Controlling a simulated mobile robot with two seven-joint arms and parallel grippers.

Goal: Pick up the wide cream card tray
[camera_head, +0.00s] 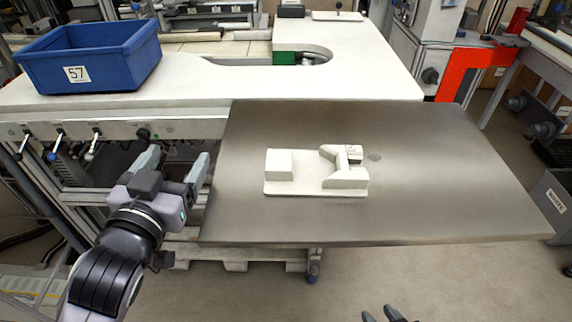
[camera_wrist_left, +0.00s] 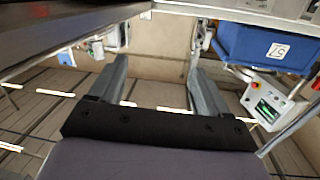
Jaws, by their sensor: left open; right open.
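The wide cream card tray (camera_head: 300,188) lies flat on the grey metal table (camera_head: 440,185). It has a block at its left end and an angled raised piece at its right end. My left gripper (camera_head: 178,162) is open and empty, to the left of the tray and apart from it, near the table's left edge. Its two fingers also show in the left wrist view (camera_wrist_left: 158,75), with nothing between them. My right gripper (camera_head: 385,315) shows only its fingertips at the bottom edge of the head view, in front of the table; it is open. The tray is not visible in the left wrist view.
A blue bin (camera_head: 88,58) marked 57 stands on the white workbench (camera_head: 210,90) behind; a blue bin also shows in the left wrist view (camera_wrist_left: 265,45). The metal table is clear around the tray. A grey crate (camera_head: 555,200) stands at the far right.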

